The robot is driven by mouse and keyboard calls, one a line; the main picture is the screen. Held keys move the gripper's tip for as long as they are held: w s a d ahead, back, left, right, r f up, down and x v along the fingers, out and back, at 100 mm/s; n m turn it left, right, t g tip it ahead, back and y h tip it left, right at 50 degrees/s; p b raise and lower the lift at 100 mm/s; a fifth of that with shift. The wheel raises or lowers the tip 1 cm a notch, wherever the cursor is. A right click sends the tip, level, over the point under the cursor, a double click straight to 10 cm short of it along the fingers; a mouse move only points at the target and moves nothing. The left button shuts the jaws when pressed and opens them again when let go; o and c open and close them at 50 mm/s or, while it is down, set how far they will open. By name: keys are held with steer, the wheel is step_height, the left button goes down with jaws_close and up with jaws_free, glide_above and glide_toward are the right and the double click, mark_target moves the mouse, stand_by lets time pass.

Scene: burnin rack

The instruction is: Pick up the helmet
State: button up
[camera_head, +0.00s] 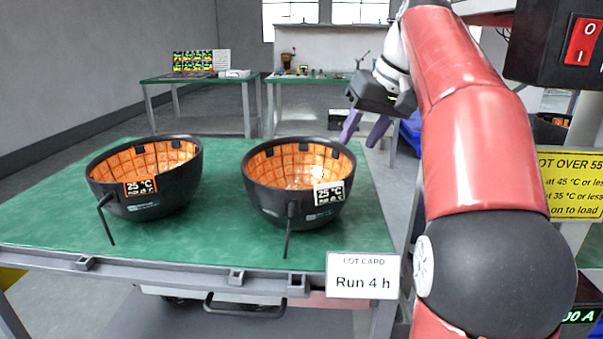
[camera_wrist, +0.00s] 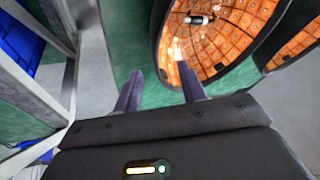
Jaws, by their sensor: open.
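Two black bowl-shaped helmets with orange tiled linings stand open side up on a green-topped table. The left helmet (camera_head: 145,180) has an orange 25 °C label on its rim, and the right helmet (camera_head: 297,184) has a white 25 °C label. A thin black lead hangs from each. My gripper (camera_head: 365,133) is open and empty, to the right of the right helmet and above the table's right edge. In the wrist view my two purple fingers (camera_wrist: 162,90) are apart, just beside the rim of a helmet (camera_wrist: 215,40); part of the other helmet (camera_wrist: 292,45) shows at the right.
The green table (camera_head: 50,215) has a raised front rail and a "Run 4 h" lot card (camera_head: 362,276) at its right corner. A black box with a red switch (camera_head: 583,38) and a yellow notice (camera_head: 571,183) stand at the right. Other benches (camera_head: 200,82) stand behind.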

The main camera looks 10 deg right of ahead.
mark_target(348, 163)
steer(key=x, duration=0.2)
steer(key=b+x, duration=0.1)
steer(key=x, duration=0.2)
steer(key=b+x, duration=0.1)
steer(key=x, duration=0.1)
steer(key=shift+w+d+f, duration=0.15)
steer(key=shift+d+f, duration=0.15)
steer(key=shift+f, duration=0.15)
jaws_close()
